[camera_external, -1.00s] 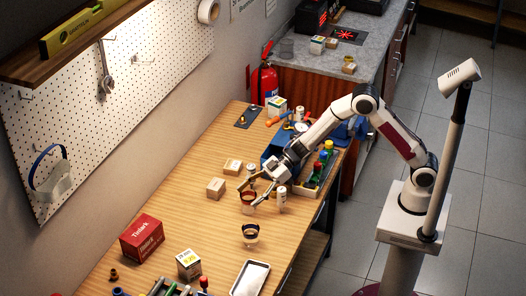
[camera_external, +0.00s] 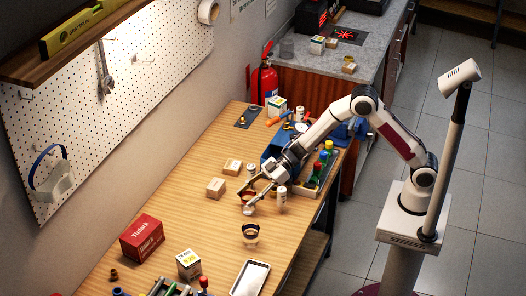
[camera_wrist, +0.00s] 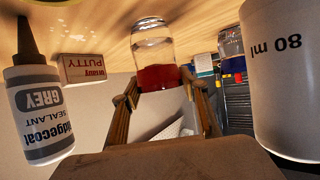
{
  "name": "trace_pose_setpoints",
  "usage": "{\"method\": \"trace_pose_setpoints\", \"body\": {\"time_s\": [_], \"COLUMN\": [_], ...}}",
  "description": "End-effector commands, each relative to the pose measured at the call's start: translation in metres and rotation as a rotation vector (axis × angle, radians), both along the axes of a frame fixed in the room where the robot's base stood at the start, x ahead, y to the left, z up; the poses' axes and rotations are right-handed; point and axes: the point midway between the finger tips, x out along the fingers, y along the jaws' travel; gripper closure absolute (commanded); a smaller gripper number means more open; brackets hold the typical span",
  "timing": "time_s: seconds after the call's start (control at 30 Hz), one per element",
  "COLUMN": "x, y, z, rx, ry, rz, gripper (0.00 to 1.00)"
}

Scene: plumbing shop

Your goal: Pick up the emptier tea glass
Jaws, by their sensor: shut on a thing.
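My gripper (camera_external: 247,200) is low over the middle of the table, its fingers closed around a tea glass (camera_external: 249,210). In the wrist view this glass (camera_wrist: 154,45) stands between the two fingers (camera_wrist: 160,95), clear with a red-brown band at the end nearer my palm. In the outside view the fingers hide much of it. I cannot tell whether it is clear of the table. A second tea glass (camera_external: 250,241) stands apart, nearer the camera, with a dark band near its top. I cannot compare their fill levels surely.
A grey sealant bottle (camera_wrist: 38,110) and a putty box (camera_wrist: 84,68) are on the other. Another small box (camera_external: 215,187) and a tray with coloured bottles (camera_external: 305,188) are nearby. Wood towards the red box (camera_external: 142,237) is clear.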

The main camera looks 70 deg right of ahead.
Motion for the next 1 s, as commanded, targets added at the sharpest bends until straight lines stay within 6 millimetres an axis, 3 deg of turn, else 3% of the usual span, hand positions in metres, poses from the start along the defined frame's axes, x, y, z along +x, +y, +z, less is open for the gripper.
{"method": "trace_pose_setpoints", "body": {"time_s": [0.57,1.0], "x": [0.0,0.0], "y": [0.0,0.0], "z": [0.006,0.027], "rx": [0.0,0.0], "ry": [-0.002,-0.002], "rz": [0.001,0.0], "gripper": [0.8,0.8]}}
